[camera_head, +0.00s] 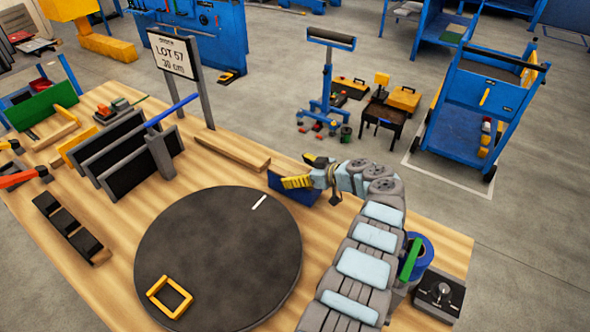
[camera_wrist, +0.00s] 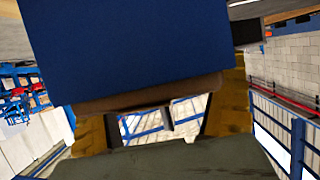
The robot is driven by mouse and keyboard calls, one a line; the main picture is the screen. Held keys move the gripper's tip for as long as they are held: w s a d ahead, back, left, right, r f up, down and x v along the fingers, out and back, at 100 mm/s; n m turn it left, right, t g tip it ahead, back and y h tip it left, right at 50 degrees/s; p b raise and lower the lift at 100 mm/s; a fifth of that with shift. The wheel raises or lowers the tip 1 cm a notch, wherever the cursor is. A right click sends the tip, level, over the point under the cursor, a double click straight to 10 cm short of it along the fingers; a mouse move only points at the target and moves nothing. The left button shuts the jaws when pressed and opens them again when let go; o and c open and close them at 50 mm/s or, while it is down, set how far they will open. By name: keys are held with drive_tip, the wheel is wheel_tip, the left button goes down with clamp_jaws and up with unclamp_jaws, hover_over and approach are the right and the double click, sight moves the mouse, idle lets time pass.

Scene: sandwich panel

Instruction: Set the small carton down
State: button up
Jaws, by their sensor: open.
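A dark blue, flat-sided thing (camera_head: 299,194), the likeliest small carton, is at the far edge of the wooden table, right beside my gripper (camera_head: 297,171). In the wrist view its blue face (camera_wrist: 130,50) fills the upper middle, with a brown strip along its lower edge. My yellow fingers stand apart on either side below it, with a gap between them. The gripper is open. In the head view one finger overlaps the blue thing. I cannot tell whether the fingers touch it, or whether its underside rests on the table.
A dark round plate (camera_head: 220,250) holds a yellow square frame (camera_head: 155,298). A wooden bar (camera_head: 232,150) and upright black panels (camera_head: 125,150) stand to the left. A blue roll (camera_head: 421,250) and a black box (camera_head: 440,292) are near the right edge.

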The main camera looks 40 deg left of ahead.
drive_tip(key=shift+p+v, duration=0.4)
drive_tip(key=shift+v, duration=0.5)
drive_tip(key=p+v, duration=0.1)
drive_tip(key=v, duration=0.9)
drive_tip(key=shift+w+f, duration=0.1)
drive_tip(key=shift+f, duration=0.05)
